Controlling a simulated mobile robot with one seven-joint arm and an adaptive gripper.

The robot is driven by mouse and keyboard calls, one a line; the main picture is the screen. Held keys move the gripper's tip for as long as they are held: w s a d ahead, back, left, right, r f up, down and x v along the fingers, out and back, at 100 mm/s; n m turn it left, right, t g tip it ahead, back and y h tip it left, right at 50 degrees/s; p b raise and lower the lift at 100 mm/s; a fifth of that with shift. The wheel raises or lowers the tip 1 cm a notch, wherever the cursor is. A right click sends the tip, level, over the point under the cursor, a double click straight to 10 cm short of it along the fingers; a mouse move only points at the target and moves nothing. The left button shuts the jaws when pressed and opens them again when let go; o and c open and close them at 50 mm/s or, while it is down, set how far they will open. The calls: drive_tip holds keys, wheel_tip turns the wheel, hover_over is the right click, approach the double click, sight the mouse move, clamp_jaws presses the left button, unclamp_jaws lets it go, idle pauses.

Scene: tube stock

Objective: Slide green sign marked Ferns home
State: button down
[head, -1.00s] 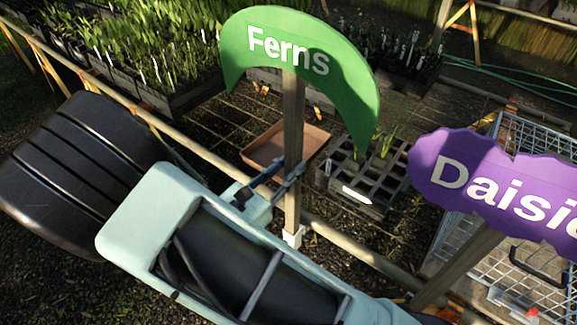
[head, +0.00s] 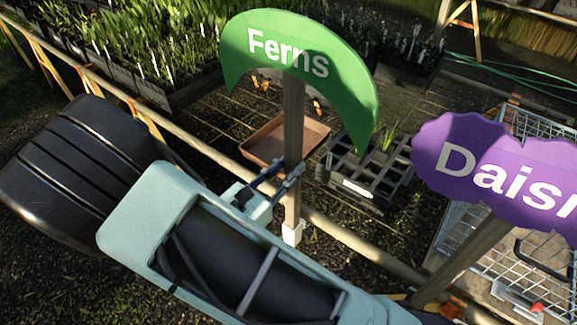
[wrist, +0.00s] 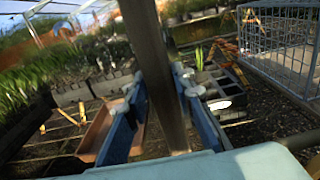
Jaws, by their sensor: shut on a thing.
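The green Ferns sign (head: 300,52) is a curved board on an upright wooden post (head: 293,130) in the middle of the head view. My gripper (head: 272,182) is shut on the post low down, below the board. In the wrist view the post (wrist: 150,65) stands between the two blue fingers (wrist: 155,110), tilted a little in the picture. A white holder (head: 293,232) shows at the foot of the post, beside a wooden rail. Whether the post is fully seated in it cannot be told.
A purple sign (head: 500,170) reading "Daisi..." stands at the right on its own post. Behind the rail (head: 210,155) are a terracotta tray (head: 270,145) and a dark crate of cells (head: 350,170). A wire basket (head: 500,250) is at the right; planted trays fill the back left.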

drive_tip(key=shift+f+b, duration=0.35)
drive_tip(key=shift+f, duration=0.15)
drive_tip(key=c, duration=1.6)
unclamp_jaws()
drive_tip(key=shift+f, duration=0.1)
drive_tip(key=v, duration=1.2)
drive_tip(key=shift+a, duration=0.1)
